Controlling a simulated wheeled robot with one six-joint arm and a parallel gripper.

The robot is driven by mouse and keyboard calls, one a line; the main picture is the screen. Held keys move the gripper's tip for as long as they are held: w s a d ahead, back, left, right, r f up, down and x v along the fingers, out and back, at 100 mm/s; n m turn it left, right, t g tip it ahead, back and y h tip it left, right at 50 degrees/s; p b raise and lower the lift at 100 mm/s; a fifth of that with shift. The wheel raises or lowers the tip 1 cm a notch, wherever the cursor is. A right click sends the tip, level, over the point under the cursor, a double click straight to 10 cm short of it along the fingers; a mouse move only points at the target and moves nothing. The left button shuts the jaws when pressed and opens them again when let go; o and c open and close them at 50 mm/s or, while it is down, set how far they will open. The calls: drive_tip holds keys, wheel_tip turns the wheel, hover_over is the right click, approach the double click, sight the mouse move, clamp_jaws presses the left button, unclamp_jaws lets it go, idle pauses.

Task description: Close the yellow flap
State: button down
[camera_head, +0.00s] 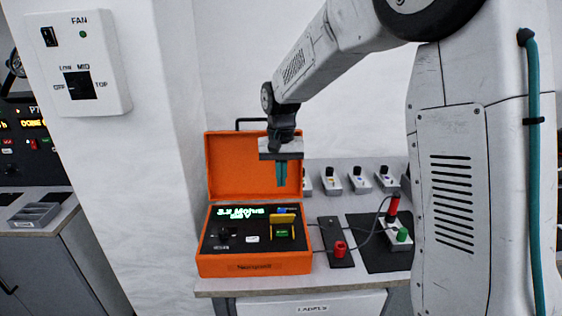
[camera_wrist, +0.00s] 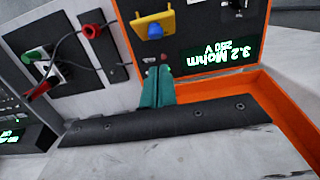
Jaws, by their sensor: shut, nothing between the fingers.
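The yellow flap (camera_head: 285,219) is on the right part of the black panel of an orange instrument case. It appears raised, with a small green-lit part (camera_head: 282,233) showing below it and a blue piece (camera_head: 282,210) by its upper edge. In the wrist view the yellow flap (camera_wrist: 142,24) is at the top, with the blue piece (camera_wrist: 155,32) beside it. My gripper (camera_head: 281,184) is shut and empty, pointing down in front of the orange lid, above and apart from the flap. Its teal fingers (camera_wrist: 163,70) show in the wrist view.
The orange case (camera_head: 255,265) stands on a grey bench (camera_head: 300,282) with its lid (camera_head: 238,165) upright behind. To its right are a black plate with a red knob (camera_head: 340,248), and a box with red and green terminals and cables (camera_head: 397,236). Several small switch boxes (camera_head: 358,182) stand behind.

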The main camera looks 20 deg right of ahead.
sight(281, 209)
drive_tip(key=shift+s+a+f, duration=0.15)
drive_tip(key=shift+s+f, duration=0.4)
drive_tip(key=shift+f, duration=0.25)
drive_tip(key=shift+s+a+f, duration=0.2)
drive_tip(key=shift+s+f, duration=0.3)
drive_tip(key=shift+f, duration=0.3)
drive_tip(key=shift+s+a+f, duration=0.15)
drive_tip(key=shift+s+f, duration=0.4)
drive_tip(key=shift+f, duration=0.25)
drive_tip(key=shift+a, duration=0.1)
